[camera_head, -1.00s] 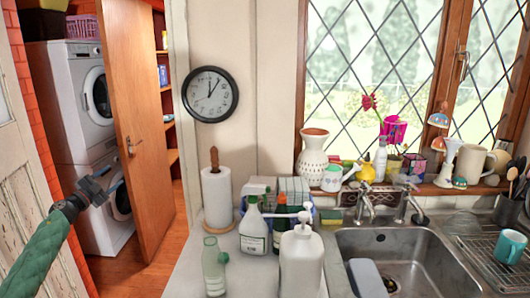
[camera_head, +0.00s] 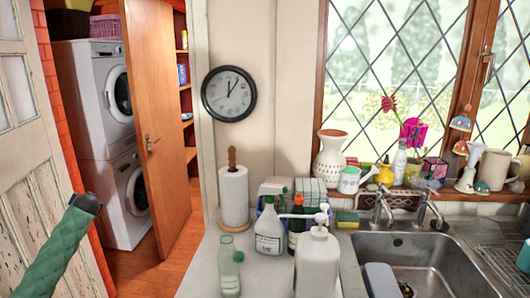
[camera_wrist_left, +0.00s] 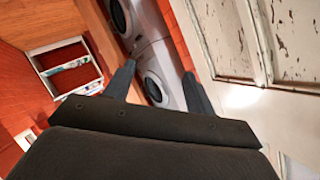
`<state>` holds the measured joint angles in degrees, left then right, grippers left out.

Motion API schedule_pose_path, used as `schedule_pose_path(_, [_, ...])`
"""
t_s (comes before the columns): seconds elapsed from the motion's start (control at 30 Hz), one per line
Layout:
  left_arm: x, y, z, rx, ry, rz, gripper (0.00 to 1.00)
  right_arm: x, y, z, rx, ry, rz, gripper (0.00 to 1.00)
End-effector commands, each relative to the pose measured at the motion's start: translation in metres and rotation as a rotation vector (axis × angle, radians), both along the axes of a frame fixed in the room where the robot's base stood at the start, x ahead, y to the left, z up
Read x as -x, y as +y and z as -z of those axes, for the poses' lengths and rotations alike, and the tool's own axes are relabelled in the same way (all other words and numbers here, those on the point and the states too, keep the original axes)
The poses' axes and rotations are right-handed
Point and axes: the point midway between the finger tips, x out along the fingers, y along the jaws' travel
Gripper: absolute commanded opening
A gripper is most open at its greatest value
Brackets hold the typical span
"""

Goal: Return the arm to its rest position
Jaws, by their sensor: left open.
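My left arm (camera_head: 55,250), in a green sleeve, comes in from the lower left of the head view and ends in a dark wrist. Its fingers do not show there. In the left wrist view my left gripper (camera_wrist_left: 159,70) is open, its two dark fingers apart with nothing between them. It points toward the white washing machines, which show beyond the fingers. My right gripper is in neither view.
A peeling white door (camera_head: 35,150) stands close at the left, and an open wooden door (camera_head: 152,130) beyond. The counter at right holds a paper towel roll (camera_head: 234,195), a green bottle (camera_head: 229,268), a white pump bottle (camera_head: 318,265) and a sink (camera_head: 425,262).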

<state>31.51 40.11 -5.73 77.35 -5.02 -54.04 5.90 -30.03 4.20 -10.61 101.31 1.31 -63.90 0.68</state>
Motion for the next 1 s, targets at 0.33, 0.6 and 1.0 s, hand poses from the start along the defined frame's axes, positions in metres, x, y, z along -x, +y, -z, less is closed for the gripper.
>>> schedule_pose_path(0.33, [0.022, -0.018, 0.056, 0.099, 0.199, -0.018, 0.55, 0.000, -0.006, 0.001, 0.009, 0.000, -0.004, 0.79])
schedule_pose_path(0.6, [0.036, -0.061, 0.122, 0.123, 0.253, 0.024, 0.55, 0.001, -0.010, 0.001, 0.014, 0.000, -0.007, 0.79])
schedule_pose_path(1.0, [0.106, -0.176, 0.287, 0.207, 0.398, 0.120, 0.55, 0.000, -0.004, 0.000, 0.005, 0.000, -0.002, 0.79])
